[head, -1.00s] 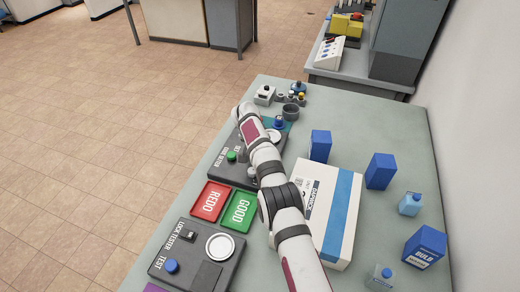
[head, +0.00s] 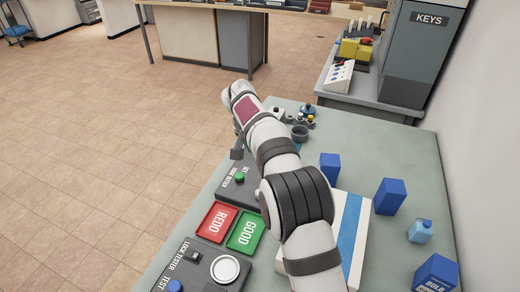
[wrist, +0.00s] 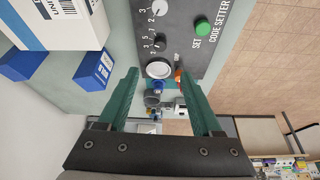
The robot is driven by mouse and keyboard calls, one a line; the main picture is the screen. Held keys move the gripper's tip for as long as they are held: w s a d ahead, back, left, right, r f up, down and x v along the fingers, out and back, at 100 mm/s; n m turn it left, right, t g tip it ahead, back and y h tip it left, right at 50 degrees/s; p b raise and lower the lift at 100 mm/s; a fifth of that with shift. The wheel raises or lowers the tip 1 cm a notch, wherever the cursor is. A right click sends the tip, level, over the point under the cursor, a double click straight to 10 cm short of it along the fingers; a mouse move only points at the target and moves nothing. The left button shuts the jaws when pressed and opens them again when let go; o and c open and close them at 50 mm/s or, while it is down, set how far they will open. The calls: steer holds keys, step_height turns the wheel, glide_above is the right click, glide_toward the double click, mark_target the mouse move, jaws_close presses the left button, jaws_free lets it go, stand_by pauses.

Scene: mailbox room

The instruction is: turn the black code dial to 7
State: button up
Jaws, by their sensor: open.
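The code setter (wrist: 187,48) is a dark panel at the top of the wrist view. Its black code dial (wrist: 160,40) is a small dark knob with white digits around it; its exact setting is too small to read. A white dial (wrist: 159,8) and a green SET button (wrist: 203,27) are on the same panel. My gripper (wrist: 159,72) is open and empty, its two green fingers spread apart and pointing toward the panel's edge, apart from the dial. In the head view my arm hides the dial and most of the gripper; part of the code setter (head: 228,188) shows.
A red REDO tray (head: 217,222) and a green GOOD tray (head: 246,232) lie beside the code setter. The lock tester (head: 196,273) is nearer. Blue boxes (head: 389,196) stand at the right. Small items, including a grey cup (head: 300,132), stand at the bench's far end.

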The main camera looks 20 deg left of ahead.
steer(key=d+f+n+t+h, duration=0.5)
steer(key=d+n, duration=0.6)
steer(key=n, duration=0.5)
steer(key=s+a+f+n+t+y, duration=0.2)
steer(key=s+a+f+n+y, duration=0.15)
steer(key=n, duration=0.85)
steer(key=s+a+f+n+t+y, duration=0.2)
steer(key=s+a+n+y, duration=0.25)
steer(key=n, duration=0.65)
steer(key=x, duration=1.4)
steer(key=shift+w+d+f, duration=0.15)
steer(key=shift+w+d, duration=0.05)
steer(key=shift+w, duration=0.1)
